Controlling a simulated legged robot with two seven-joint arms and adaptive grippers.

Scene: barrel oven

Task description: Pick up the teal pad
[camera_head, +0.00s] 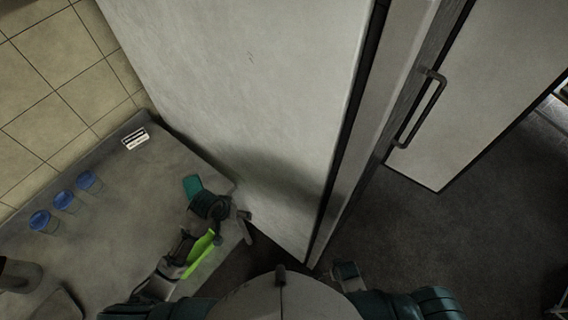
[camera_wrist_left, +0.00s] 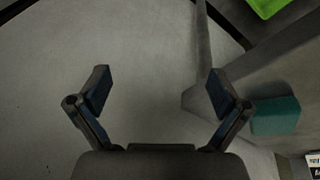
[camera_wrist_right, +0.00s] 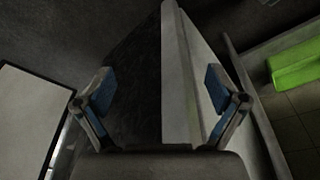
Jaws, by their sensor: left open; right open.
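The teal pad (camera_head: 193,186) lies on the grey counter (camera_head: 120,215), close to its right end and beside the tall white panel. It also shows in the left wrist view (camera_wrist_left: 275,115), to the right of my left gripper's fingers and outside the gap between them. My left gripper (camera_head: 246,223) is open and empty near the counter's right edge, to the lower right of the pad in the head view. My right gripper (camera_wrist_right: 160,82) is open and empty, away from the counter. The head view (camera_head: 346,271) shows it low in the middle, partly hidden.
A tall white panel (camera_head: 250,90) rises beside the counter. A door with a dark handle (camera_head: 418,108) stands further right. Three blue-lidded cups (camera_head: 65,202) and a small label card (camera_head: 135,138) are on the counter. A bright green object (camera_head: 202,252) is beside my left arm.

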